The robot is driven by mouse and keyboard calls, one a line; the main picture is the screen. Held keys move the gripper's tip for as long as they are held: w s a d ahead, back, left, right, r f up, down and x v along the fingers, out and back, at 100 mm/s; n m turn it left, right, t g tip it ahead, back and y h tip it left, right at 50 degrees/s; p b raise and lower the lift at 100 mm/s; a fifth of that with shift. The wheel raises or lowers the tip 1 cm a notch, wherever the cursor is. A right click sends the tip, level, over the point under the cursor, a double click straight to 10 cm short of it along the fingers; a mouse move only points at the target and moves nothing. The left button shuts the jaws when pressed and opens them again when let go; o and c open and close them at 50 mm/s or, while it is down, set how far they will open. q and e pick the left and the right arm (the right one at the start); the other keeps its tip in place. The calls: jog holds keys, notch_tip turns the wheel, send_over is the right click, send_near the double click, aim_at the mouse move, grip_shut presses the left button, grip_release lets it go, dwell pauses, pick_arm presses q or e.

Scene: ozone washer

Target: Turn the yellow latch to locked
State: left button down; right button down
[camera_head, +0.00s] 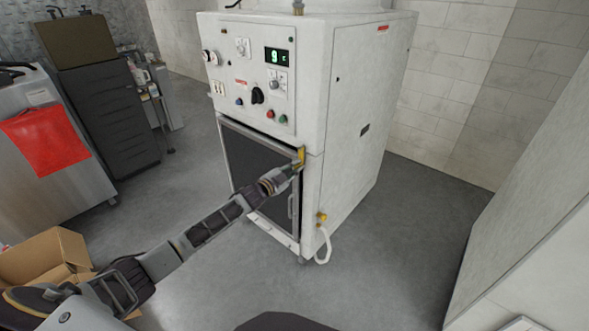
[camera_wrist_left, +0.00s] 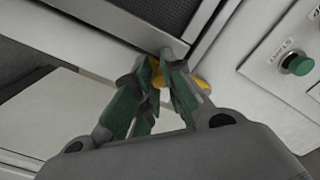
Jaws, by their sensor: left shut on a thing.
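The yellow latch (camera_head: 301,156) sits on the right edge of the white washer's (camera_head: 357,110) front, at the upper right corner of the dark door (camera_head: 258,165). My left gripper (camera_head: 297,167) reaches in from the left and is at the latch. In the left wrist view, the green-padded fingers of my left gripper (camera_wrist_left: 166,84) are shut on the yellow latch (camera_wrist_left: 190,83), of which a part shows between and beyond the fingertips. The fingers hide the rest, so its exact angle is hard to tell. My right gripper is not in view.
The control panel (camera_head: 250,75) with knobs, buttons and a green display is above the door. A hose (camera_head: 324,245) hangs at the washer's lower right. A cardboard box (camera_head: 45,258) and a dark drawer cabinet (camera_head: 110,110) stand left. Floor right of the washer is clear.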

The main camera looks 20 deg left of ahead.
pick_arm(q)
jog(key=shift+f, duration=0.1)
jog(key=c, duration=1.4)
grip_release()
jog(key=shift+c, duration=0.2)
jog(key=v, duration=1.2)
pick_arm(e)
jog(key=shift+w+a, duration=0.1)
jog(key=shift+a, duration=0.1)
